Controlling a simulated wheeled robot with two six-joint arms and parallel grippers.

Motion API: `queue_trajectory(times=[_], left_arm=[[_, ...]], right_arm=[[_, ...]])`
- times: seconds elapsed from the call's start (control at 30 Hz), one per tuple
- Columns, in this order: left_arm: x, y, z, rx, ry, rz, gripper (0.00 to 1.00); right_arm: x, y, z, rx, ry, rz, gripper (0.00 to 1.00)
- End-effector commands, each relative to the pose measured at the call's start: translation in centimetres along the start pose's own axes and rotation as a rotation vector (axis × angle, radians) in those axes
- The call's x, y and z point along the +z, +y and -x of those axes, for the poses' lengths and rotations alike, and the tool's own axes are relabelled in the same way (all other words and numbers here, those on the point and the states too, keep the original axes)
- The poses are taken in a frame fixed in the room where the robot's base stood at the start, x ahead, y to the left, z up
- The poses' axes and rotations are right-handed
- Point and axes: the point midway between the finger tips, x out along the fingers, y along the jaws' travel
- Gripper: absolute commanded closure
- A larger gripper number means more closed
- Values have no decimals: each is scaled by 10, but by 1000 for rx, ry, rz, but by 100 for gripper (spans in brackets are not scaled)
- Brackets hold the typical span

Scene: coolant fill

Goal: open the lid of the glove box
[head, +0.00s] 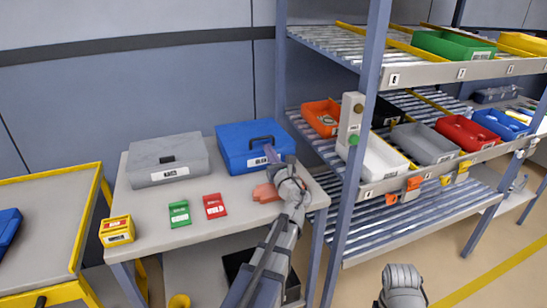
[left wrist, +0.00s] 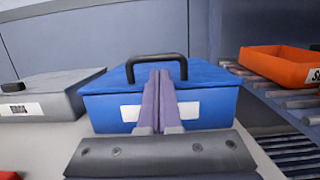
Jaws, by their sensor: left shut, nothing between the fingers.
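A blue box (head: 235,155) with a closed lid, a black handle on top and a white label on its front stands at the back right of the table. It also fills the middle of the left wrist view (left wrist: 205,100). I take it for the glove box; its label is too blurred to read fully. My left gripper (head: 268,150) is shut and empty at the box's front, its fingertips (left wrist: 160,72) in line with the handle. Whether they touch box or handle I cannot tell. The fingers hide part of the label. My right gripper's fingers are not seen.
A grey lidded box (head: 165,172) stands left of the blue one. Green (head: 179,213) and red (head: 215,206) packets and a yellow box (head: 117,231) lie in front. A pinkish item (head: 264,192) is beside my left wrist. A rack with an orange bin (head: 320,116) stands right.

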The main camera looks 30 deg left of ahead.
Motion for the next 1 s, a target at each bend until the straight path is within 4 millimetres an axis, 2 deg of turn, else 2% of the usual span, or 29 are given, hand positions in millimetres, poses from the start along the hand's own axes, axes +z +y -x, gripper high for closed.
queue_trajectory(times=[0.03, 0.2, 0.67, 0.87, 1.0], left_arm=[[0, -1, -7, 0, 0, 0, 100], [0, 0, -15, 0, 0, 0, 100], [2, 0, -16, 0, 4, 0, 100], [15, 0, -20, 2, 37, 0, 100], [27, 0, -24, 3, 76, -1, 100]], right_arm=[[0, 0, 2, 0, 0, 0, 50], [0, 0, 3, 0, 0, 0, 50], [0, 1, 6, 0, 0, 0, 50], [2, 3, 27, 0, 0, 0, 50], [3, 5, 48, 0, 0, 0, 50]])
